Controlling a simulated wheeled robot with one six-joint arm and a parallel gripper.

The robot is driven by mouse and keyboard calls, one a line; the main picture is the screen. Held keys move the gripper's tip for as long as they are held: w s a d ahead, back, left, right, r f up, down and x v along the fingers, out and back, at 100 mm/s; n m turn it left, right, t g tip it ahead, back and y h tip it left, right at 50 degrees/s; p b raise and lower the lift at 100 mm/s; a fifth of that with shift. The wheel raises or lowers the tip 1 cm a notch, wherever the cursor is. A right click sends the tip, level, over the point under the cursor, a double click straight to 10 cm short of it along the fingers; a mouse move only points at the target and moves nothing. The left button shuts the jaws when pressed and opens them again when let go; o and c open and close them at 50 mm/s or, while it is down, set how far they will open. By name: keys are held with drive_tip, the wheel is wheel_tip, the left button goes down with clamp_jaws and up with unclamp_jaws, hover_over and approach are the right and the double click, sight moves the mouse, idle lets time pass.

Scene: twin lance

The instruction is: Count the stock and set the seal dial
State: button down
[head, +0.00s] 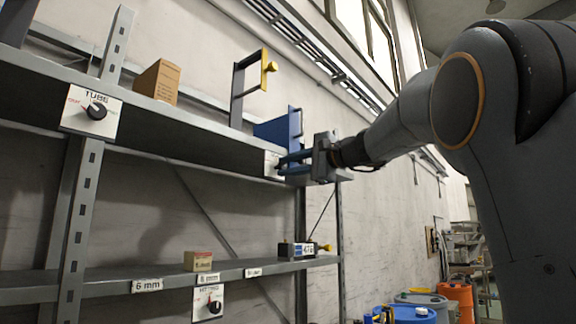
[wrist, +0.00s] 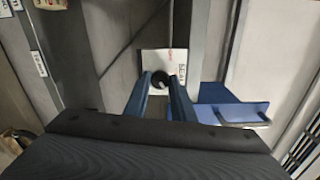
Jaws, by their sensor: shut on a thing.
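My gripper (head: 292,163) is at the right end of the upper shelf, in front of a white dial plate (head: 272,158). In the wrist view the two blue fingers of my gripper (wrist: 161,86) are closed on the sides of a dark round dial knob (wrist: 160,77). The knob's pointer is hidden. A tan box (head: 158,82) stands on the upper shelf. A smaller tan box (head: 198,261) stands on the lower shelf.
The upper shelf (head: 200,135) also holds a dark frame with a yellow knob (head: 270,67) and a blue bracket (head: 283,130). A TUBE dial (head: 96,111) and a FITTING dial (head: 209,303) are on the rack. A dark device (head: 297,250) sits lower right. Drums (head: 455,292) stand beyond.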

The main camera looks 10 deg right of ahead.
idle(0.4)
drive_tip(key=c, duration=1.5)
unclamp_jaws()
drive_tip(key=b+v, duration=0.2)
drive_tip(key=v, duration=0.6)
drive_tip(key=shift+w+a, duration=0.1)
